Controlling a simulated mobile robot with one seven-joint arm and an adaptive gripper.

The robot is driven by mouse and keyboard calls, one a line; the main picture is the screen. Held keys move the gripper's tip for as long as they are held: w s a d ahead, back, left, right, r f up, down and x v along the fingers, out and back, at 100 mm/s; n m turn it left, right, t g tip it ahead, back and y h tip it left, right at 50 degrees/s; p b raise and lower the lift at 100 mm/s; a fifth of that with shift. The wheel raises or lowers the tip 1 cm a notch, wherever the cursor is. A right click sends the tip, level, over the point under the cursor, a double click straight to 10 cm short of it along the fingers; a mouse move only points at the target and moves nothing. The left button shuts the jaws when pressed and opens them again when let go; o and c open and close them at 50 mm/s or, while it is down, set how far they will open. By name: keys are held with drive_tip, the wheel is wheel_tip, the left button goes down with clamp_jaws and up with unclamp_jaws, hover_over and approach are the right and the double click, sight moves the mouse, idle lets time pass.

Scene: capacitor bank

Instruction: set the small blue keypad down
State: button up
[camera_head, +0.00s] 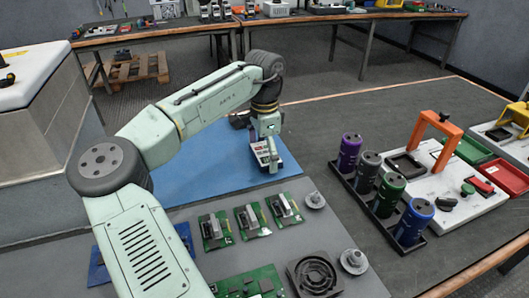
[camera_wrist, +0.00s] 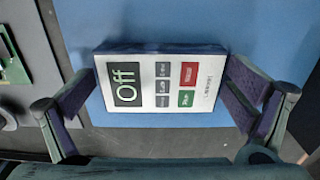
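The small blue keypad (camera_wrist: 165,85) has a white face, a dark display reading "Off", and grey, red and green buttons. In the wrist view it lies between the two fingers of my gripper (camera_wrist: 162,78), with a fingertip against each short edge. In the head view the keypad (camera_head: 262,154) shows under my gripper (camera_head: 269,150), over the blue mat (camera_head: 200,178). My gripper is shut on it. I cannot tell whether its underside touches the mat.
Green circuit boards (camera_head: 250,220) and grey round parts (camera_head: 353,261) lie on the grey mat in front. A black rack (camera_head: 402,245) of coloured capacitors and a white fixture with an orange handle (camera_head: 440,125) stand to the right. The blue mat is clear around the keypad.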

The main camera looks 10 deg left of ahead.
sight(265, 153)
idle(0.3)
wheel_tip(265, 153, up, 12)
drive_tip(key=shift+r, duration=0.15)
idle(0.4)
